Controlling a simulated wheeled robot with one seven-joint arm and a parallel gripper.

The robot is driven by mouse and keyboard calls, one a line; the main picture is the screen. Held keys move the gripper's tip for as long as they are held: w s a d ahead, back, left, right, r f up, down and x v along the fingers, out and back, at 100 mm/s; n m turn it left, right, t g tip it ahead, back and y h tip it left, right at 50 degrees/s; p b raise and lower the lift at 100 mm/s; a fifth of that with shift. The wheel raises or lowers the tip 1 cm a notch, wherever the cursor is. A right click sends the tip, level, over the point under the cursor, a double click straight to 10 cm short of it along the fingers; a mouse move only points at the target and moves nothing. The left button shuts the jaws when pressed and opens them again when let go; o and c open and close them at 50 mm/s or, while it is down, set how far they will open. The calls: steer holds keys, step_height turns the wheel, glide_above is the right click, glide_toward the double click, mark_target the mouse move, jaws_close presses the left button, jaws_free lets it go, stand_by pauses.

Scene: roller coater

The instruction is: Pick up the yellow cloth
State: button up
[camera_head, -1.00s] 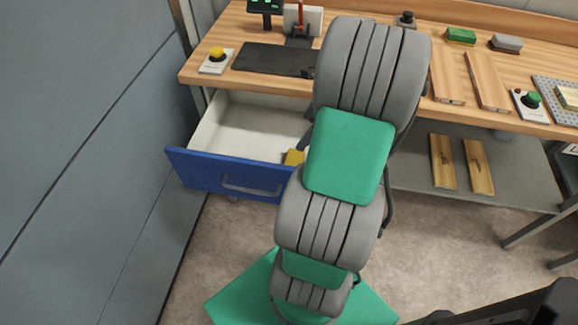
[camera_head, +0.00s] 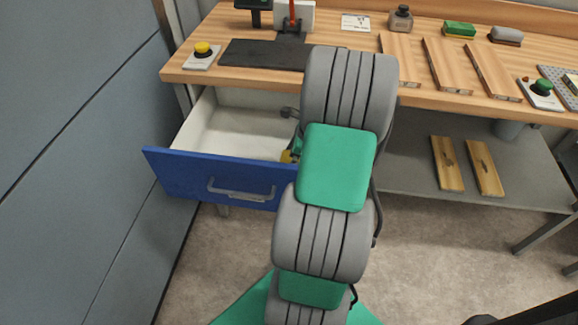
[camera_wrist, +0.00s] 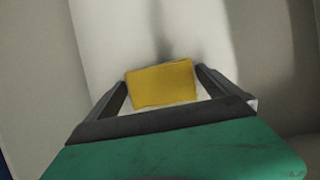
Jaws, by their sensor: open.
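The yellow cloth (camera_head: 286,157) lies inside the open drawer (camera_head: 215,180), which has a blue front and pale inside. My arm hides part of the cloth in the head view. In the wrist view the cloth (camera_wrist: 160,84) is a yellow rectangle on the pale drawer floor. My gripper (camera_wrist: 161,75) is open, with one finger on each side of the cloth. A narrow gap shows at each side. I cannot tell how far the fingers are above the drawer floor.
The wooden worktop (camera_head: 350,75) is above the drawer, with a yellow button box (camera_head: 202,52), a black mat (camera_head: 262,54) and wooden boards (camera_head: 447,67). A grey lower shelf (camera_head: 400,170) is at the right. A grey-blue panel (camera_head: 75,120) stands close on the left.

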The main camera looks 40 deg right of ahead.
mark_target(289, 162)
steer(key=shift+r, duration=0.1)
steer(key=c, duration=1)
step_height(289, 162, up, 18)
steer(key=p, duration=0.4)
steer(key=shift+p, duration=0.35)
